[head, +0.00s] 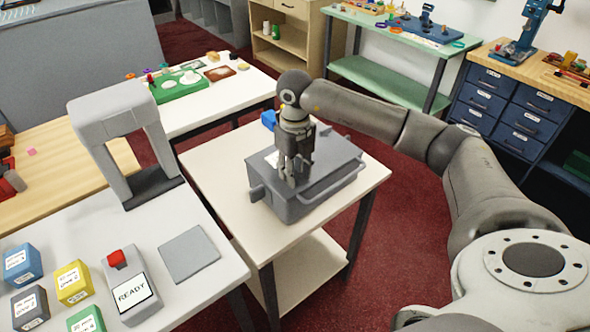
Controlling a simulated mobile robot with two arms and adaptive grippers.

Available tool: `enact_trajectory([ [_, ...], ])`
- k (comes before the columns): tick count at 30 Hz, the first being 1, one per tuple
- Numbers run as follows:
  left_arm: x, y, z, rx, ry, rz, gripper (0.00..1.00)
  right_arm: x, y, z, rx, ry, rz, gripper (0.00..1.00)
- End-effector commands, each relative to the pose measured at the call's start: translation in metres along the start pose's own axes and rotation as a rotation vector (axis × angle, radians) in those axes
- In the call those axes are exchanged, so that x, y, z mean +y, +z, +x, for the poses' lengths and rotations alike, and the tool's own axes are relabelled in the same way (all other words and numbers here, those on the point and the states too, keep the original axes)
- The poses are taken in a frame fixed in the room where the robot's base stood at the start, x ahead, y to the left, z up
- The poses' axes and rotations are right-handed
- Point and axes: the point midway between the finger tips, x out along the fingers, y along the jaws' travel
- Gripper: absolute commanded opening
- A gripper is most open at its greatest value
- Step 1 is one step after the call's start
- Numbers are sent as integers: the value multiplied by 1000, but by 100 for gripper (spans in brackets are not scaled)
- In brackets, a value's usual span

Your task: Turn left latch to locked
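A grey case (335,172) with a grey lid stands on the small white table at the centre. A grey tab (256,192) sticks out at its left front side and may be the left latch; I cannot read whether it is locked. A curved grey bar (335,184) runs along the case's right side. My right gripper (289,182) points down over the case's lid, its fingertips at or just above the top. The fingers look close together, but I cannot tell whether they are shut or touch anything. The gripper hides part of the lid. My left gripper is not in view.
A blue item (268,119) sits behind the case. A grey arch (115,125) stands on the left white table, with a READY box (128,289) with a red button, several coloured boxes and a flat grey square (189,254). The white tabletop (215,165) left of the case is bare.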

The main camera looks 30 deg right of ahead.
Motion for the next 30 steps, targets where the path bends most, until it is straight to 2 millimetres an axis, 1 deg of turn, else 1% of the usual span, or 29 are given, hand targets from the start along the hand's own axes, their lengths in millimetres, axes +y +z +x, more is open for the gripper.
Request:
enact_trajectory([
  [5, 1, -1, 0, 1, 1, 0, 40, 0, 1, -24, -6, -1, 0, 32],
  [12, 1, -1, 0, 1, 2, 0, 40, 0, 1, -77, -6, 0, 0, 32],
  [15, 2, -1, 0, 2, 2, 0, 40, 0, 1, -94, -5, 0, 1, 32],
  [18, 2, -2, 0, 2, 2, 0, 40, 0, 1, -108, -4, 0, 1, 32],
  [23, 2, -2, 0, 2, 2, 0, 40, 0, 1, -118, -3, 0, 1, 32],
  [30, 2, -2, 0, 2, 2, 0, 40, 0, 0, -119, -2, 0, 1, 32],
])
